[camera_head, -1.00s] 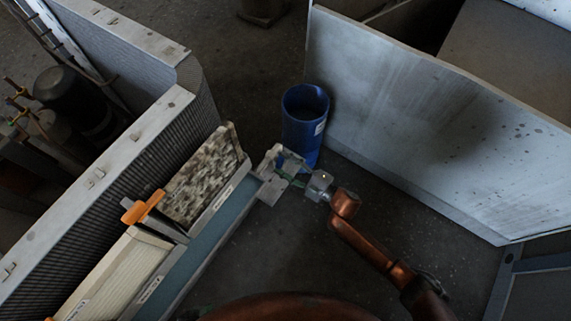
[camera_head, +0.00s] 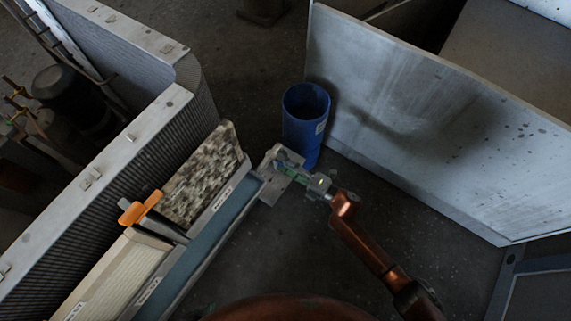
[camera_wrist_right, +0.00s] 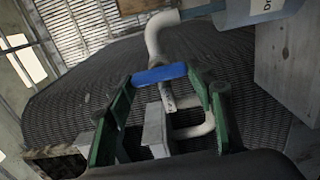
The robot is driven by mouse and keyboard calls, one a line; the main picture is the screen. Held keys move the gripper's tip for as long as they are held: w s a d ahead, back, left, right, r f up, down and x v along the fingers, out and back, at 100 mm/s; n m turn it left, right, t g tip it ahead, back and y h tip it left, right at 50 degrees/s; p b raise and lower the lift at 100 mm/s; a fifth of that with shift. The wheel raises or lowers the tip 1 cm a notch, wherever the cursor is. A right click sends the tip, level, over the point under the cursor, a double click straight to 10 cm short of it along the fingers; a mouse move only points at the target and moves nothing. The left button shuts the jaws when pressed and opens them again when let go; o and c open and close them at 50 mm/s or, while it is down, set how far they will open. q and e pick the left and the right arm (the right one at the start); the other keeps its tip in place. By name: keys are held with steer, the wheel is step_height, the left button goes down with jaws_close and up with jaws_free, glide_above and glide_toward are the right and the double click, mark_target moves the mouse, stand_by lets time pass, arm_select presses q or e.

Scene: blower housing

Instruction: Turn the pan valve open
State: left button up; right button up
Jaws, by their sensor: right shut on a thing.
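The pan valve's blue handle (camera_wrist_right: 160,75) shows in the right wrist view, below a white pipe elbow (camera_wrist_right: 158,32). My right gripper (camera_wrist_right: 160,82) has its green fingers on either side of the blue handle and is shut on it. In the head view my right gripper (camera_head: 288,171) reaches in from the lower right to the end of the long blue-grey drain pan (camera_head: 203,243). The valve is too small and covered to make out there. My left gripper is not in view.
A blue bin (camera_head: 305,125) stands just behind my right gripper. A large grey panel (camera_head: 420,125) rises at the right. A speckled filter (camera_head: 203,175) and an orange-handled tool (camera_head: 140,208) are at the left. Dark floor lies open between the pan and the panel.

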steer(key=shift+s+a, duration=0.2)
steer(key=shift+a, duration=0.1)
steer(key=o, duration=1.2)
steer(key=shift+w+d, duration=0.15)
steer(key=shift+d, duration=0.05)
steer(key=shift+c, duration=0.2)
steer(key=shift+d, duration=0.1)
steer(key=v, duration=1.2)
